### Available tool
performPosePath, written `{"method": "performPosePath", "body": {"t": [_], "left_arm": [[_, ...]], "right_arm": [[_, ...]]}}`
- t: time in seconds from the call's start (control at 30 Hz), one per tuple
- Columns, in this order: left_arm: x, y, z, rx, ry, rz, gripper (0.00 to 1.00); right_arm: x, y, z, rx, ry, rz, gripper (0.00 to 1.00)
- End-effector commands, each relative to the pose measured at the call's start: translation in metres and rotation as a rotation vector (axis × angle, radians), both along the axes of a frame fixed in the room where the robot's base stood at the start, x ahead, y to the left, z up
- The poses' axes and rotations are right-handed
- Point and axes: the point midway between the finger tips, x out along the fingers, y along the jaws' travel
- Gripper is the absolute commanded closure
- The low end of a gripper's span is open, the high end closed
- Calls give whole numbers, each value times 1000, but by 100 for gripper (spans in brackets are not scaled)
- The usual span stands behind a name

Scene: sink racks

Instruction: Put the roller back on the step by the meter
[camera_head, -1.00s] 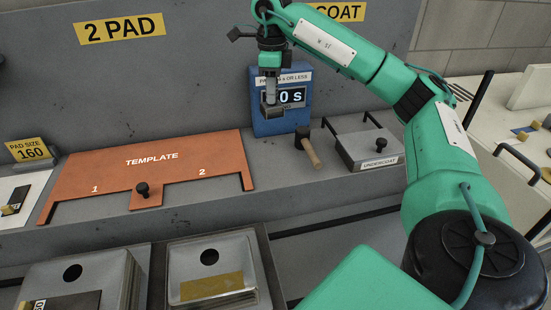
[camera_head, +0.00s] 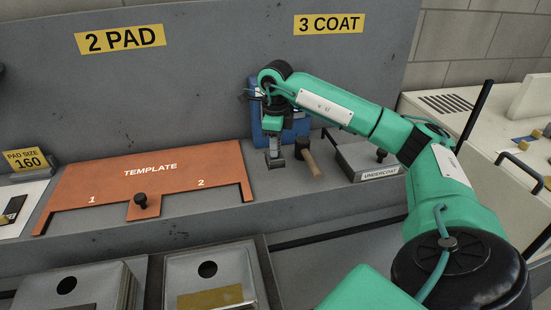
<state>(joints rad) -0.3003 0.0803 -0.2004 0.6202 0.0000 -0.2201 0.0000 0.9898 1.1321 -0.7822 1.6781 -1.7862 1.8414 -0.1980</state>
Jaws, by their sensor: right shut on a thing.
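My right gripper (camera_head: 274,148) points down just in front of the blue meter (camera_head: 261,122), low over the grey step (camera_head: 225,207). It is shut on a small grey, block-like thing (camera_head: 275,161), mostly hidden by the fingers; I cannot tell what it is. A tool with a black head and a wooden handle (camera_head: 312,164), which looks like a roller, lies on the step just right of the gripper and appears apart from it. My right wrist covers most of the meter's face. My left gripper is out of view.
The grey undercoat tray (camera_head: 362,160) is right of the wooden-handled tool. The orange template (camera_head: 110,180) with a black knob lies to the left. Metal boxes (camera_head: 200,270) stand below the step. The step between template and gripper is clear.

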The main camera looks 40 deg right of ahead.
Motion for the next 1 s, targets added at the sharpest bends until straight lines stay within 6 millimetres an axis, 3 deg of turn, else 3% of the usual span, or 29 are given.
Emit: {"method": "performPosePath", "body": {"t": [0.43, 0.87, 0.9, 1.0], "left_arm": [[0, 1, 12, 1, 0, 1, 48], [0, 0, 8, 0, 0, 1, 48], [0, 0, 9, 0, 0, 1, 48], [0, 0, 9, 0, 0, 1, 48]], "right_arm": [[0, 0, -51, 1, 1, -1, 100], [0, 0, -60, 1, -1, 0, 100], [0, 0, -59, 1, -1, 0, 68], [0, 0, -59, 1, -1, 0, 52]]}}
